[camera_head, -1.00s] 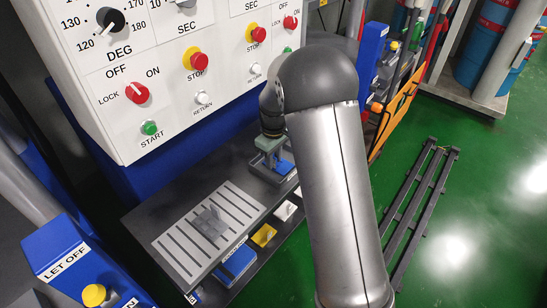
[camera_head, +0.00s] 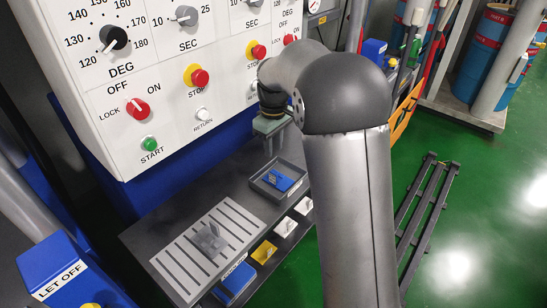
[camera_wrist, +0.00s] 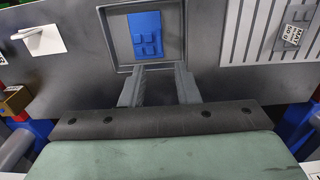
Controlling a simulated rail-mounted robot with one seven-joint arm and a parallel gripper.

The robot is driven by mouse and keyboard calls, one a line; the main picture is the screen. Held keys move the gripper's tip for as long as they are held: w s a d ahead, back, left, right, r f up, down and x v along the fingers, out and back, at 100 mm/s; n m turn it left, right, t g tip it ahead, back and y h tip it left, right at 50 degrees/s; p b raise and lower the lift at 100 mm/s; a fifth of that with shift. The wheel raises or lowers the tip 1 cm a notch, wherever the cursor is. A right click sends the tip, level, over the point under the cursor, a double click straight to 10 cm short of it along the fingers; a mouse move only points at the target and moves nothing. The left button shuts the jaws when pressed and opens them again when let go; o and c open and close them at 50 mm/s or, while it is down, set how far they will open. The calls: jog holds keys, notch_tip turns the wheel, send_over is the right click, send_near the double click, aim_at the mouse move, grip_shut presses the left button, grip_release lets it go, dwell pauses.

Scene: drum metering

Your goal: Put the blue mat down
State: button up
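The blue mat (camera_head: 279,179) lies inside a shallow dark grey tray (camera_head: 256,185) on the dark shelf. In the wrist view the mat (camera_wrist: 146,24) lies flat within the tray (camera_wrist: 113,42), with a small raised blue grip on it. My gripper (camera_head: 270,147) hangs above the tray, pointing down. In the wrist view its two fingers (camera_wrist: 160,75) are apart with nothing between them, and the mat is clear of them. The gripper is open and empty.
A white slotted plate (camera_head: 185,265) with a grey tagged piece (camera_head: 209,238) lies left of the tray. White and yellow (camera_head: 263,252) tabs line the shelf's front edge. A control panel (camera_head: 175,60) with knobs and buttons stands behind.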

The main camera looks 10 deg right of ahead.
jog(key=s+d+m, duration=0.1)
jog(key=s+m, duration=0.6)
jog(key=s, duration=2.5)
jog(key=shift+f+m, duration=0.3)
jog(key=shift+f, duration=0.15)
